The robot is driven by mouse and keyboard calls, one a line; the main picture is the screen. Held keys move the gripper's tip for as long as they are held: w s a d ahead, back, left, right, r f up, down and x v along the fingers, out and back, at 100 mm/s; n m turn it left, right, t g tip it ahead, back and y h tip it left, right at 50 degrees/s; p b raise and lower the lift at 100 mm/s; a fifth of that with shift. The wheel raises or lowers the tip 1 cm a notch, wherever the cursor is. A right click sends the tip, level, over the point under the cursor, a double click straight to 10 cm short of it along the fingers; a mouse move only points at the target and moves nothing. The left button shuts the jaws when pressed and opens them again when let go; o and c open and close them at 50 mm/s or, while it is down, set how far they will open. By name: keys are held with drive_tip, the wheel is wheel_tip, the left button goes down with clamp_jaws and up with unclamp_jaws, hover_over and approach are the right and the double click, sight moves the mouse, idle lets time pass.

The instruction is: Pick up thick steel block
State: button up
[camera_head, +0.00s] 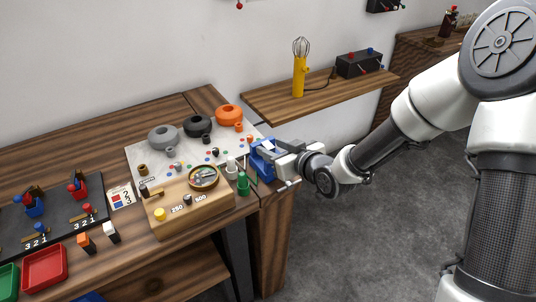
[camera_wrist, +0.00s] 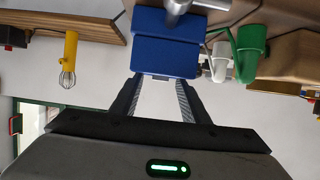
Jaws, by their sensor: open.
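My gripper (camera_head: 277,163) reaches in from the right at the bench's right end. In the wrist view my gripper (camera_wrist: 158,80) has its two fingers apart, with nothing visible between them. A blue vise-like body (camera_head: 258,168) stands just beyond the fingertips; it also shows in the wrist view as a blue block (camera_wrist: 166,56). A metal rod (camera_wrist: 176,10) crosses its edge there. A small light-grey piece (camera_head: 268,145) shows at the top of the blue body in the head view. I cannot tell whether it is the thick steel block, as my gripper partly covers this spot.
Green (camera_head: 243,184) and white (camera_head: 231,165) holders stand close left of the blue body. A wooden block with a round dial (camera_head: 203,178) is nearby. Orange (camera_head: 229,116) and grey (camera_head: 162,137) round parts sit behind. A shelf (camera_head: 318,92) holds a yellow whisk (camera_head: 299,75).

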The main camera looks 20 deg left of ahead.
drive_tip(key=shift+x, duration=0.75)
clamp_jaws()
drive_tip(key=shift+r, duration=0.15)
